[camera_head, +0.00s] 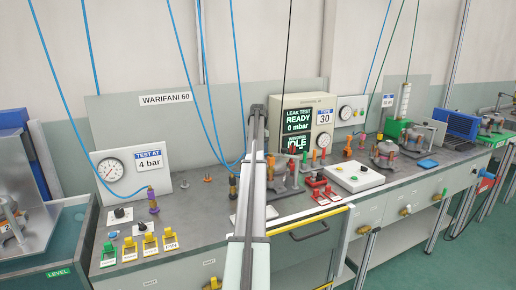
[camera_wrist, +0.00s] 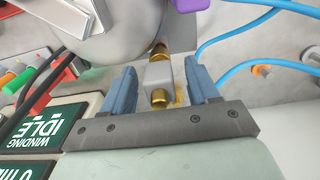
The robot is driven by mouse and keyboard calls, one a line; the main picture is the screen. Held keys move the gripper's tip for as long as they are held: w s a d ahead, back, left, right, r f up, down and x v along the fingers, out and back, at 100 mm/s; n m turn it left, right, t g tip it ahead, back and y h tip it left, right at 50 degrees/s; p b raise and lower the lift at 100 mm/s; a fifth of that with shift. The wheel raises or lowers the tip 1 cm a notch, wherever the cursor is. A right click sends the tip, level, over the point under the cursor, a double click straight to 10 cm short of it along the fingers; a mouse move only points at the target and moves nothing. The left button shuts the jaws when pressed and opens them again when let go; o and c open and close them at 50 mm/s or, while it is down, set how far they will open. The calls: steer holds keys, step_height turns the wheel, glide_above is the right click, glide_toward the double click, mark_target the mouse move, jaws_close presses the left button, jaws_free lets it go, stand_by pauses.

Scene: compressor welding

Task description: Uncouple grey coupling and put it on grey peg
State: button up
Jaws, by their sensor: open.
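A grey coupling (camera_wrist: 158,76) with brass ends shows in the wrist view, in line with a brass fitting beside a rounded grey metal body (camera_wrist: 110,22). My gripper (camera_wrist: 160,67) is open. Its two blue fingers stand on either side of the coupling, with a visible gap on each side in this view. Whether the coupling is still joined to the fitting I cannot tell for sure. In the head view my arm crosses the middle of the bench and hides what lies behind it. I cannot pick out the grey peg with certainty.
A purple part (camera_wrist: 188,5) and blue hoses (camera_wrist: 240,38) lie close by in the wrist view. The head view shows a bench (camera_head: 190,212) with a pressure gauge panel (camera_head: 130,172), leak test screen (camera_head: 299,125), colored valves and a white box (camera_head: 354,176). Hoses hang from above.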

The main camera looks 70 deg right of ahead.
steer(key=shift+f, duration=0.15)
jaws_close()
steer(key=c, duration=0.5)
jaws_free()
jaws_close()
steer(key=shift+r, duration=0.45)
stand_by(0.4)
steer(key=shift+r, duration=1.85)
